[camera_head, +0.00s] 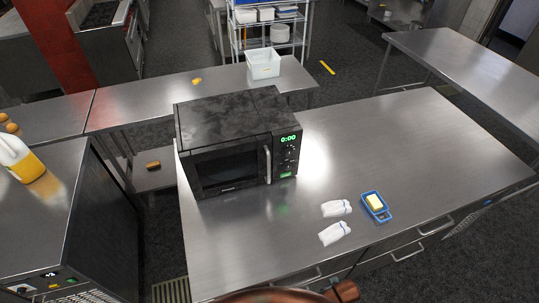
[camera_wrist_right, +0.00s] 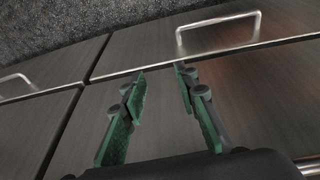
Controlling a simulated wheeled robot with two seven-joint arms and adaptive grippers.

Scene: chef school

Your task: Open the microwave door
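The black microwave (camera_head: 225,112) stands on the left part of the steel counter. Its dark-windowed door (camera_head: 226,168) faces the near side and looks shut. The upright silver door handle (camera_head: 267,163) is at the door's right edge, beside the control panel (camera_head: 287,150) with a green 0:00 display. My right gripper (camera_wrist_right: 160,80) shows in the right wrist view, its two green-padded fingers apart and nothing between them. It is in front of steel drawer fronts, apart from the microwave. My left gripper is in neither view.
Two white cloths (camera_head: 335,220) and a blue dish (camera_head: 387,216) holding a yellow block lie at the counter's (camera_head: 420,130) near edge. The counter right of the microwave is clear. Drawer handles (camera_wrist_right: 220,30) jut out from the front. A white bin (camera_head: 263,66) stands behind on another table.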

